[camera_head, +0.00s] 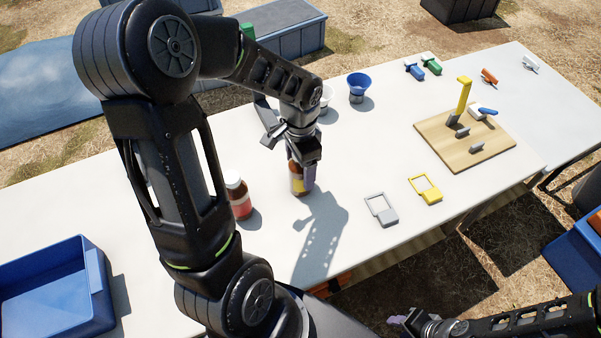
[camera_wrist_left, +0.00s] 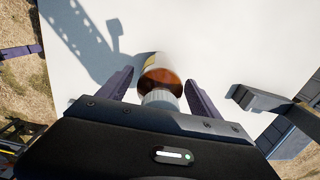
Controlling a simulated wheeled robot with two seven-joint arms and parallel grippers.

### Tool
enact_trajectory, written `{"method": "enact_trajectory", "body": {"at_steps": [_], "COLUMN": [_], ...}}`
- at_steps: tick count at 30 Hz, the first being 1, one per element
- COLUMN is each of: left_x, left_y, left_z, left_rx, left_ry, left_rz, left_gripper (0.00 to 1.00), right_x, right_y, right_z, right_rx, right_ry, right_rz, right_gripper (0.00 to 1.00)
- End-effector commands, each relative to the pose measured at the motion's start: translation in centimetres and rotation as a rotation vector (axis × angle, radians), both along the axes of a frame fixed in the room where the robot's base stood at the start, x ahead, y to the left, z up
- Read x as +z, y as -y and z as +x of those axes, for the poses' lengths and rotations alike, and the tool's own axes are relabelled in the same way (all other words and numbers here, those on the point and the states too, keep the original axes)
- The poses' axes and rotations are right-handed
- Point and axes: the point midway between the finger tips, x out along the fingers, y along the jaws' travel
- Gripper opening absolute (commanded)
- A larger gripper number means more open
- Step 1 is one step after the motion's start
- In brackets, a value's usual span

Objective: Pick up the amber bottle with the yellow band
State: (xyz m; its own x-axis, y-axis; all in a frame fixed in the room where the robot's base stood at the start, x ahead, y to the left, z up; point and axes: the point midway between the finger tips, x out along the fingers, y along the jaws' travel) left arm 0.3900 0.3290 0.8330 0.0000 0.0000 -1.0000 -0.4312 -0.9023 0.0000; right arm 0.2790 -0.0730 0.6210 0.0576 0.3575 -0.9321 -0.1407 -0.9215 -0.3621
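The amber bottle with the yellow band (camera_head: 297,182) stands upright on the white table under my left gripper (camera_head: 303,172). Its yellow band shows low on its side, and its top is hidden by the gripper in the head view. In the left wrist view the bottle (camera_wrist_left: 161,78) shows its white cap and amber shoulder between the two spread fingers, with a gap on each side. My left gripper is open around it. My right gripper (camera_head: 396,320) is at the bottom right, away from the bottle; its fingers are too small to judge.
An amber bottle with a red band (camera_head: 240,200) stands close to the left. A blue funnel cup (camera_head: 358,87) is behind. Grey (camera_head: 382,211) and yellow (camera_head: 427,190) frames lie to the right, before a wooden board (camera_head: 435,135). A blue bin (camera_head: 55,290) is at the left.

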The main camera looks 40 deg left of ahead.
Motion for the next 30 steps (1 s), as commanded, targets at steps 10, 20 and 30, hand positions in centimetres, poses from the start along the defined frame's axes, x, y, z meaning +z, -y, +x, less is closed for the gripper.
{"method": "enact_trajectory", "body": {"at_steps": [10, 20, 30], "left_x": [0.01, 0.01, 0.05], "left_y": [0.00, 0.00, -0.01], "left_z": [0.00, 0.00, 0.04], "left_rx": [0.000, 0.000, 0.000], "left_ry": [0.000, 0.000, 0.001], "left_rz": [0.000, 0.000, 0.000], "left_gripper": [0.44, 0.17, 0.00], "right_x": [0.00, 0.00, 0.01], "right_y": [0.00, 0.00, 0.00], "right_z": [0.00, 0.00, 0.00], "right_rx": [0.000, 0.000, 0.000], "right_ry": [0.000, 0.000, 0.000], "right_rz": [0.000, 0.000, 0.000], "right_gripper": [0.36, 0.36, 0.36]}}
